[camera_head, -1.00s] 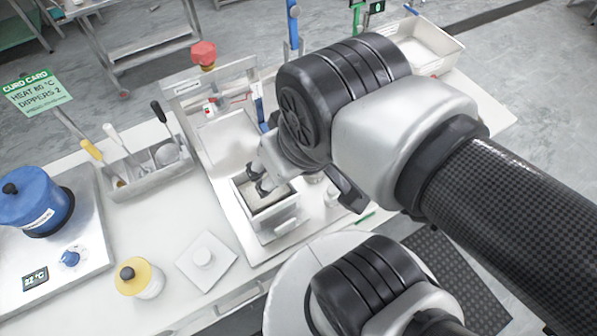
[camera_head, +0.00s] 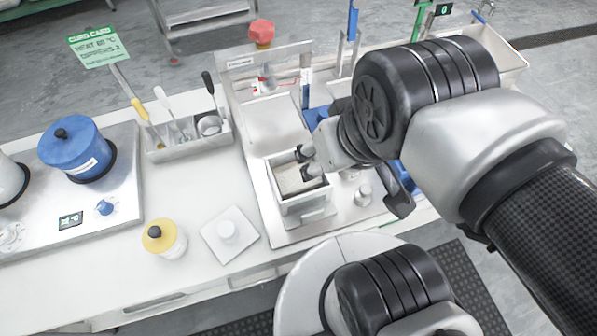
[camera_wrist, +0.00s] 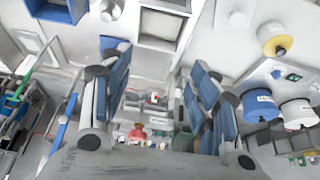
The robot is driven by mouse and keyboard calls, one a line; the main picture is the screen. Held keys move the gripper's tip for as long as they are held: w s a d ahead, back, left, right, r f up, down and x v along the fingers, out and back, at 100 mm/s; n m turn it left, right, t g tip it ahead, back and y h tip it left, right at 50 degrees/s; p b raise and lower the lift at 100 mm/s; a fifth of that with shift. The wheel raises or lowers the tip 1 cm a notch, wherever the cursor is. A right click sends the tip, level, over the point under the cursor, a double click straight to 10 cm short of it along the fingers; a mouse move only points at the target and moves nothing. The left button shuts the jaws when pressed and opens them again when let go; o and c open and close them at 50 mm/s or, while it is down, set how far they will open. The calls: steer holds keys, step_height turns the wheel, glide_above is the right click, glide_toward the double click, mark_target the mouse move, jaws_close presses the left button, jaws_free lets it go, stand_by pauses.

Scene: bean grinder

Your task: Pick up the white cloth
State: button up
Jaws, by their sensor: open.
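No separate white cloth can be made out with certainty. A white square box (camera_head: 304,207) on the counter tray holds a pale, flat, greyish-beige surface (camera_head: 292,181); whether this is cloth I cannot tell. The box also shows at the top of the wrist view (camera_wrist: 163,24).
A white press frame with a red knob (camera_head: 261,32) stands behind the box. To the left are a utensil caddy (camera_head: 190,137), a yellow-lidded jar (camera_head: 163,240) and a blue pot (camera_head: 76,152) on a hotplate. A small metal weight-like item (camera_head: 363,195) stands right of the box.

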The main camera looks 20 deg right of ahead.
steer(key=shift+o, duration=1.2)
steer(key=shift+w+f+n, duration=0.1)
steer(key=shift+w+n, duration=0.3)
steer(key=shift+n, duration=0.1)
steer(key=shift+o, duration=0.2)
steer(key=w+f+n+g+p, duration=0.1)
steer(key=w+f+n, duration=0.3)
steer(key=w+n, duration=0.4)
steer(key=shift+d+f+n+g, duration=0.2)
steer(key=shift+n+g, duration=0.2)
steer(key=shift+g, duration=0.4)
steer(key=n+g+p, duration=0.1)
steer(key=n+g, duration=0.1)
steer(key=n, duration=0.4)
glide_above(299, 179)
steer(key=d, duration=0.1)
step_height(299, 179, down, 6)
step_height(299, 179, down, 14)
steer(key=n+b, duration=0.2)
steer(key=b, duration=0.2)
steer(key=shift+w+d, duration=0.15)
steer(key=shift+w+f+b, duration=0.1)
steer(key=shift+f+b, duration=1.2)
steer(key=shift+f, duration=1.8)
steer(key=shift+r, duration=0.1)
steer(key=c, duration=0.7)
